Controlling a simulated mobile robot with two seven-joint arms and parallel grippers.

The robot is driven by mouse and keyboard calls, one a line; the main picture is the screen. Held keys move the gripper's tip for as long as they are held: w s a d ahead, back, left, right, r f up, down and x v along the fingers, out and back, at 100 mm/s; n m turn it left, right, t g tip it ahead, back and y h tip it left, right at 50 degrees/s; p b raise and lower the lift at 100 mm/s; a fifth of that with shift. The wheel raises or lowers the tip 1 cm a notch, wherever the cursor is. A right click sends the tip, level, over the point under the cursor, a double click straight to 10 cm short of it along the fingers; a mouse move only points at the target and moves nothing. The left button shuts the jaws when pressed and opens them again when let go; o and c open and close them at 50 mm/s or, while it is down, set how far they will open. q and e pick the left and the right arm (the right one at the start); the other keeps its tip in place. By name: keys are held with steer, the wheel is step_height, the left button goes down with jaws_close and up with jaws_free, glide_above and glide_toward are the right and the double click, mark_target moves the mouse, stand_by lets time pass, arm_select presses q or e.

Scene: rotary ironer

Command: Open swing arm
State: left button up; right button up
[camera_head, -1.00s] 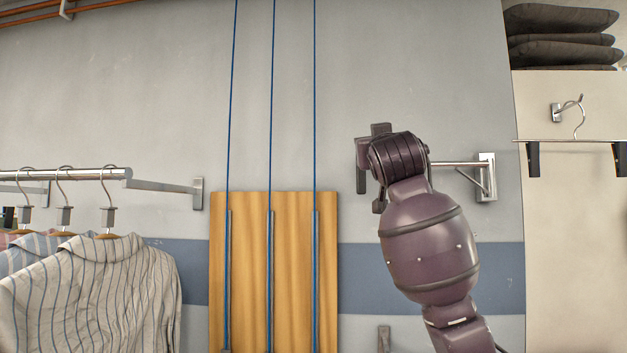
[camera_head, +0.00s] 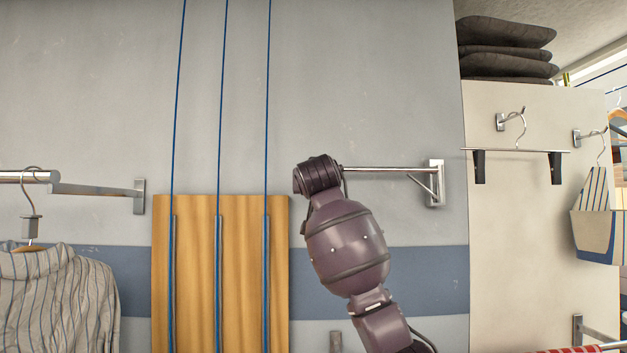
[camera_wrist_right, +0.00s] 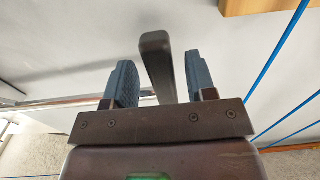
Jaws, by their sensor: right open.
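A chrome swing arm (camera_head: 385,170) juts from a wall bracket (camera_head: 435,184) with a diagonal brace. Its left end is hidden behind my right wrist in the head view. In the right wrist view a chrome rail (camera_wrist_right: 55,105) runs in from the left behind my right gripper (camera_wrist_right: 160,85). The gripper is open, its two blue-grey fingers apart. A dark grey upright bar (camera_wrist_right: 156,55) shows between the fingers, with gaps on both sides; whether it belongs to the swing arm I cannot tell. The gripper's fingers are hidden in the head view. My left gripper is not in view.
A wooden panel (camera_head: 195,270) with blue cords stands left of my right arm. A clothes rail (camera_head: 100,190) with a striped shirt (camera_head: 60,295) is farther left. A clip hanger (camera_head: 515,151) and dark cushions (camera_head: 505,50) are at the right. The wall above is clear.

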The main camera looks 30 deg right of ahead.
steer(key=shift+p+x, duration=0.4)
steer(key=shift+x, duration=1.15)
steer(key=shift+a, duration=0.1)
jaws_close()
